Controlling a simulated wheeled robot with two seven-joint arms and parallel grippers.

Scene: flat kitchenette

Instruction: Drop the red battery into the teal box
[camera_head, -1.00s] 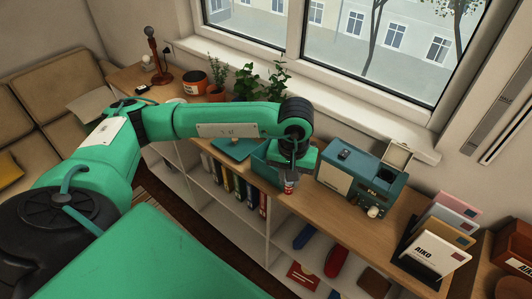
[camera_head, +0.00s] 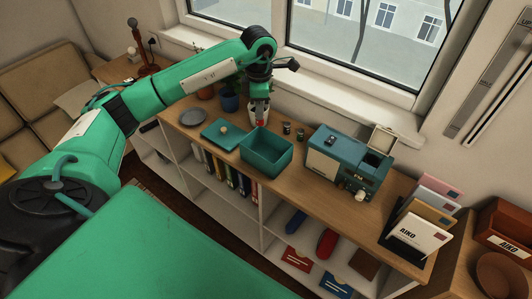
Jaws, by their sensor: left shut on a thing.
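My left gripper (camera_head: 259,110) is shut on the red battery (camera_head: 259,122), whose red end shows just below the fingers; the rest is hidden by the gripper. The open teal box (camera_head: 265,163) stands on the wooden shelf top, and its inside looks empty. The gripper and battery show at the box's far left corner, over its back rim in the picture; I cannot tell whether they are above the opening or behind it. My right gripper is not in view.
A teal lid with a knob (camera_head: 222,134) lies left of the box. Two small dark cylinders (camera_head: 287,128) stand behind it at right. A teal device (camera_head: 345,160) stands to the right, and a letter rack (camera_head: 405,243) farther right. Plants and the window are behind.

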